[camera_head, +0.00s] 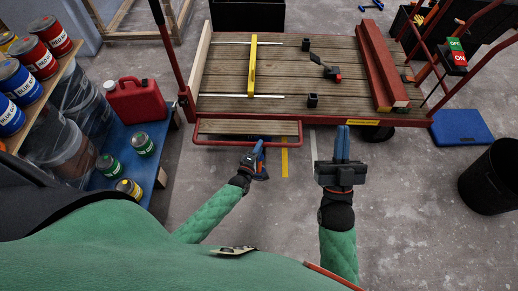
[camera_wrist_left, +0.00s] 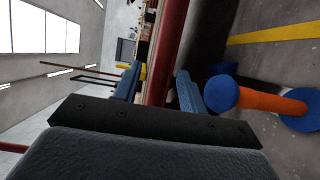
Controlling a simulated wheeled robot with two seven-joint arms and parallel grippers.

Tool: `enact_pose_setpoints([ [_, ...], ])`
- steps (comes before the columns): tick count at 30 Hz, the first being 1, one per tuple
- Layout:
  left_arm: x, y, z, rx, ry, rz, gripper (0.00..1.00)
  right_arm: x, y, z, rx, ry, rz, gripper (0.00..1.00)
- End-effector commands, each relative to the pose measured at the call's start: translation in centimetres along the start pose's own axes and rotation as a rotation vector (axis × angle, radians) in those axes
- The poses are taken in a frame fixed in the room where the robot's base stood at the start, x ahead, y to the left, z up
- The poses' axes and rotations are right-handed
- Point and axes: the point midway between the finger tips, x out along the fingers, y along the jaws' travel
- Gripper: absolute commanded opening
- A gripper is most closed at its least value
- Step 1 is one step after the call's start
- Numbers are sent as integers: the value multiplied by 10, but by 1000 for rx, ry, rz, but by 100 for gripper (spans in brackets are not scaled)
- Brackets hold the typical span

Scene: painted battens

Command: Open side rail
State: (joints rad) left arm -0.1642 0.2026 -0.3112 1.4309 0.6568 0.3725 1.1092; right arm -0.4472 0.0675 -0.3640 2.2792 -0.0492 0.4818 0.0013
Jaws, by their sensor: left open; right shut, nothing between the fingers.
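The side rail (camera_head: 245,143) is a red tube frame along the front left edge of the wooden cart deck (camera_head: 225,80), with a wooden board behind it. My left gripper (camera_head: 257,151) is open at the right part of this rail. In the left wrist view, the red rail (camera_wrist_left: 165,52) runs between the two blue fingers of my left gripper (camera_wrist_left: 158,86); I cannot tell whether they touch it. My right gripper (camera_head: 342,142) is shut and empty, in front of the deck's front edge, right of the rail.
A yellow bar (camera_head: 253,65), small black blocks and a red beam (camera_head: 383,65) lie on the deck. A blue bench with a red canister (camera_head: 135,101) and cans stands left. A black bin (camera_head: 492,178) stands right. An orange-and-blue object (camera_wrist_left: 270,102) is close to the left gripper.

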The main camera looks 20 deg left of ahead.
Motion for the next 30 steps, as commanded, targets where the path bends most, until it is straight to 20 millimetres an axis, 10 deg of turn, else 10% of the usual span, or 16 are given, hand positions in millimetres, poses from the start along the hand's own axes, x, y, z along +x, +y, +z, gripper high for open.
enact_pose_setpoints([
  [15, -67, 0, 0, 0, -1, -2, 41, -31, 3, 67, 16, -240, 16, 0],
  [30, -76, -1, 0, 0, 0, -1, 41, -36, 3, 75, 20, -271, 18, 0],
])
